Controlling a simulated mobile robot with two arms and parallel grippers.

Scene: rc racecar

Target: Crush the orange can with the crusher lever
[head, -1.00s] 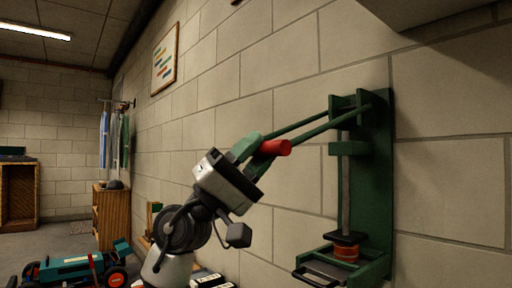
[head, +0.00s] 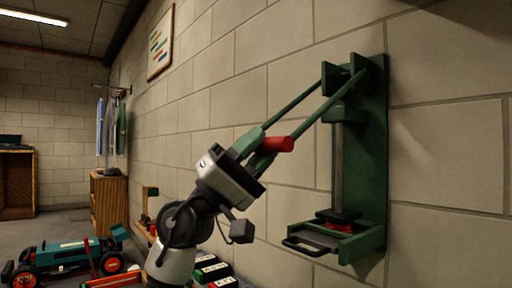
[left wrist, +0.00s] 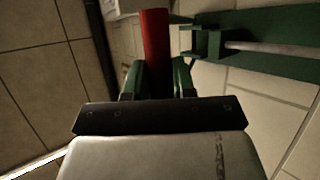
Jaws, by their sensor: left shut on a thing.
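The green crusher (head: 367,150) is fixed to the wall at right. Its two lever arms (head: 312,113) slope down to the left to a red handle (head: 279,144). My left gripper (head: 262,147) is shut on this handle, which also shows in the left wrist view (left wrist: 155,45) between the fingers. The dark press plate (head: 338,215) is low and rests on the orange can (head: 339,227), of which only a thin flat band shows. The can sits on the crusher's bottom tray (head: 350,243). My right gripper is not in view.
The block wall (head: 240,85) runs close beside my left arm. A teal toy car (head: 70,258), a wooden cabinet (head: 108,205) and several small boxes (head: 212,271) are at lower left. A framed picture (head: 160,42) hangs above.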

